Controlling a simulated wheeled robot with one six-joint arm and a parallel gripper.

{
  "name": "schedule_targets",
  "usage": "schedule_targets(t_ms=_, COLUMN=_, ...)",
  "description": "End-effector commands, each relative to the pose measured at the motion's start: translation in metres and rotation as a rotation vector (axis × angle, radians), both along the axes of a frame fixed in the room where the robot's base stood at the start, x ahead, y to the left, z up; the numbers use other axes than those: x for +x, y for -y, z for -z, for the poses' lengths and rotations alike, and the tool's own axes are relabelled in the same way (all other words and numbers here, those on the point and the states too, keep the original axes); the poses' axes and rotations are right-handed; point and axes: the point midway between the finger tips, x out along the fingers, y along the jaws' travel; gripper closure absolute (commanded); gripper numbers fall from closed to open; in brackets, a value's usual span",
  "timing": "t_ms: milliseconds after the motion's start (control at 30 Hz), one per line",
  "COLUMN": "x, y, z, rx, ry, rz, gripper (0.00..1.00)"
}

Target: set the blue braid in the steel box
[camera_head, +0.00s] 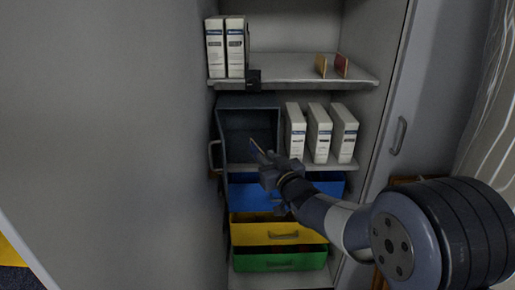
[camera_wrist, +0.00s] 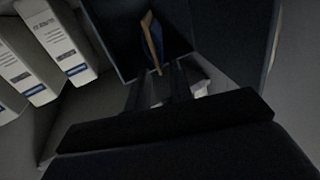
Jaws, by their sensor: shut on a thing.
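The steel box (camera_head: 232,108) is a dark grey-blue open container on the middle shelf of the cabinet, with its open side toward me. Its dark walls also show in the wrist view (camera_wrist: 112,40). My gripper (camera_head: 264,157) is in front of the box's lower right part. In the wrist view my gripper (camera_wrist: 158,74) is shut on a thin flat piece, blue with a tan edge, which I take as the blue braid (camera_wrist: 152,38). The braid (camera_head: 257,147) points toward the box opening. I cannot tell whether it is past the rim.
White binders (camera_head: 319,133) stand just right of the box. More binders (camera_head: 226,46) and two small thin pieces (camera_head: 331,66) are on the shelf above. Blue, yellow (camera_head: 255,230) and green (camera_head: 262,260) drawers lie below.

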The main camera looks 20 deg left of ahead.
Motion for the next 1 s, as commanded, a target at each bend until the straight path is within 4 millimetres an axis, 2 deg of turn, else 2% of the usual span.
schedule_targets(t_ms=100, x=0.026, y=-0.010, z=0.000, rx=0.001, ry=0.001, rz=0.002, gripper=1.00)
schedule_targets(t_ms=500, x=0.097, y=-0.040, z=0.000, rx=0.001, ry=0.001, rz=0.001, gripper=1.00)
schedule_targets(t_ms=800, x=0.144, y=-0.059, z=-0.001, rx=0.001, ry=0.002, rz=0.001, gripper=1.00)
schedule_targets(t_ms=1000, x=0.164, y=-0.067, z=0.003, rx=0.000, ry=0.000, rz=0.002, gripper=1.00)
